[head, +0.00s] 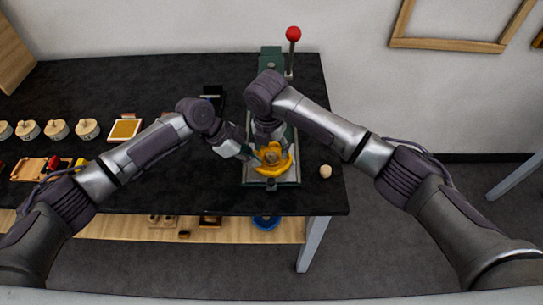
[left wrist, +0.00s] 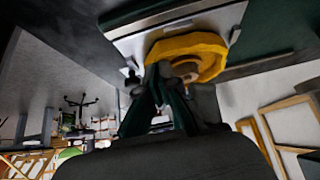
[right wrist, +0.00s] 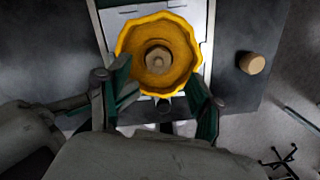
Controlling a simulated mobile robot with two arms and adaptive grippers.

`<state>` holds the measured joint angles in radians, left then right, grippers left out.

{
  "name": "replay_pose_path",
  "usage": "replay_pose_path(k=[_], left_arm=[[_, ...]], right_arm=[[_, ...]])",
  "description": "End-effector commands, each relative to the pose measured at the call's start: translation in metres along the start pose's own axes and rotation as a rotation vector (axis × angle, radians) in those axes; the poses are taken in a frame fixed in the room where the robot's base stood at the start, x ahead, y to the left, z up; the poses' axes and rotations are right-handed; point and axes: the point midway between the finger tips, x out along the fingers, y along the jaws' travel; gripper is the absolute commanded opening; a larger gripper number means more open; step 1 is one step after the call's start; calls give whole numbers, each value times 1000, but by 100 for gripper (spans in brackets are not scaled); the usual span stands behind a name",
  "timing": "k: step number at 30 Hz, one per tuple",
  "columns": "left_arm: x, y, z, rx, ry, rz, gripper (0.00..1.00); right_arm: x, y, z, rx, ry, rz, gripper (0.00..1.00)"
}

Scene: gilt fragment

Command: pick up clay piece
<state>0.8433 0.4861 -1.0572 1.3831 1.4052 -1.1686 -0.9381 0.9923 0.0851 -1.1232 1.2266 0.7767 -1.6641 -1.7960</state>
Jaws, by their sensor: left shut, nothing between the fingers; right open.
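A yellow scalloped dish (head: 284,171) sits on the light plate of a green press-like stand. A brown faceted piece (right wrist: 158,60) lies in its middle; it also shows in the left wrist view (left wrist: 184,68). A separate small tan lump (head: 325,171) stands on the black table, right of the stand. I cannot tell which of these is the clay piece. My left gripper (left wrist: 160,72) is shut and empty, its tips at the dish's near left side. My right gripper (right wrist: 160,96) is open and empty, its fingers spread by the dish rim; the arm partly hides it in the head view.
The stand (head: 271,60) has a red-knobbed lever (head: 293,34) at the back. Several lidded tan pots (head: 57,129) and small trays (head: 125,129) occupy the table's left. A blue item (head: 266,222) is on the lower shelf. My arms are close together over the stand.

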Motion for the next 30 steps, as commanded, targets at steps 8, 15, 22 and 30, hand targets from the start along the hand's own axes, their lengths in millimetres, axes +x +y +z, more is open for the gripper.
replay_pose_path(k=[8, 15, 22, 30], left_arm=[[3, 3, 5, -4, -9, 8, 0], [4, 3, 5, -4, -9, 8, 0], [3, 3, 5, -4, -9, 8, 0], [3, 3, 5, -4, -9, 8, 0]], right_arm=[[32, 2, 1, 1, 0, 0, 65], [32, 2, 2, 1, 0, 0, 62], [32, 2, 2, 1, 0, 1, 24], [32, 2, 2, 1, 0, 1, 6]])
